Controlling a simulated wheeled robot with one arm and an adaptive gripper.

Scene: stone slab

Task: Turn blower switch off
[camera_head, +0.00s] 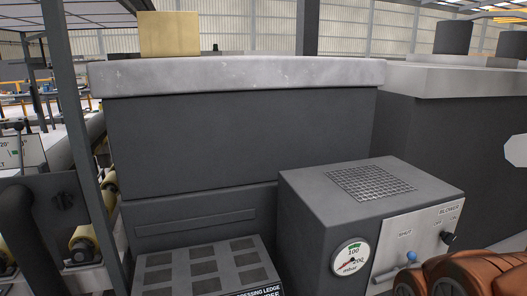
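The blower box (340,205) is a dark grey housing at the lower right, with a mesh grille on top. Its light grey front panel (398,238) is marked BLOWER. The blower switch (448,238) is a small black knob at the panel's right side, below small position labels too blurred to read surely. I cannot tell its setting. A blue-tipped lever (411,256) sits lower on the panel, below the word SHUT.
A brown, rounded, ridged shape (478,272) covers the panel's lower right; I cannot tell what it is. A stone slab (240,76) tops the dark cabinet behind, with a tan block (169,34) on it. A dressing-ledge box (205,268) stands left of the blower.

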